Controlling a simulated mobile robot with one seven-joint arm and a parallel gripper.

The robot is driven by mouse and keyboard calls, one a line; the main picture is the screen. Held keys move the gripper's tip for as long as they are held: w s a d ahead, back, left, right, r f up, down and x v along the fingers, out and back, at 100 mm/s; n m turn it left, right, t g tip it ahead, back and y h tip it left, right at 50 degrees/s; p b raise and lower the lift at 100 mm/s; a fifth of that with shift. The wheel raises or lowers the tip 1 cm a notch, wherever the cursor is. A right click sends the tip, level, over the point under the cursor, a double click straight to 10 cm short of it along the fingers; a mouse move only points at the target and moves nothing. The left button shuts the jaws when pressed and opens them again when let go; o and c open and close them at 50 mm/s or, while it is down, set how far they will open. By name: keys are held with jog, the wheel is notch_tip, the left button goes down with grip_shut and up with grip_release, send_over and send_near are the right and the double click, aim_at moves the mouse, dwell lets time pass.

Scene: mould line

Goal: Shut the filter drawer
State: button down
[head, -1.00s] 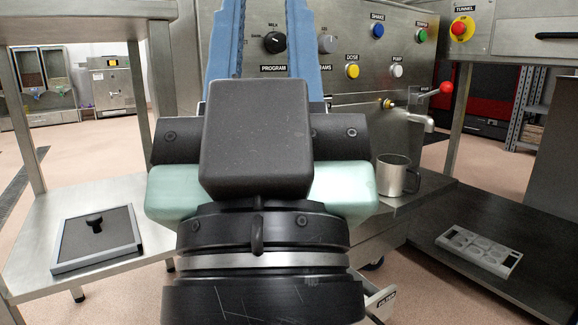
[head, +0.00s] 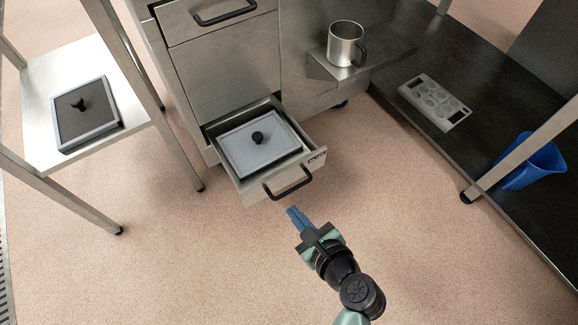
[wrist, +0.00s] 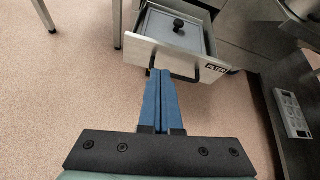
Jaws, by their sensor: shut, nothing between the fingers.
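The filter drawer (head: 262,185) is pulled out at the bottom of the steel cabinet. Its front has a black bar handle (head: 287,183) and a small label. A grey framed filter with a black knob (head: 260,147) lies inside it. My gripper (head: 294,213) is shut and empty, with its blue fingers pointing at the drawer front. In the head view the fingertips appear just short of the handle. In the wrist view the drawer front (wrist: 168,54) is ahead and the fingertips (wrist: 160,73) overlap the handle's lower left; contact cannot be told.
A similar framed filter (head: 86,114) lies on the steel side table (head: 45,80) at left. A steel mug (head: 344,44) stands on a small shelf. A mould tray (head: 435,102) and a blue jug (head: 535,162) are on the dark low shelf at right. The floor before the drawer is clear.

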jog(key=s+f+m, duration=0.1)
jog(key=s+m, duration=0.1)
jog(key=b, duration=0.8)
send_near(263, 185)
jog(key=x, duration=0.5)
jog(key=shift+f, duration=0.5)
jog(key=shift+w+a+r, duration=0.2)
jog(key=shift+w+a, duration=0.15)
jog(key=shift+w, duration=0.15)
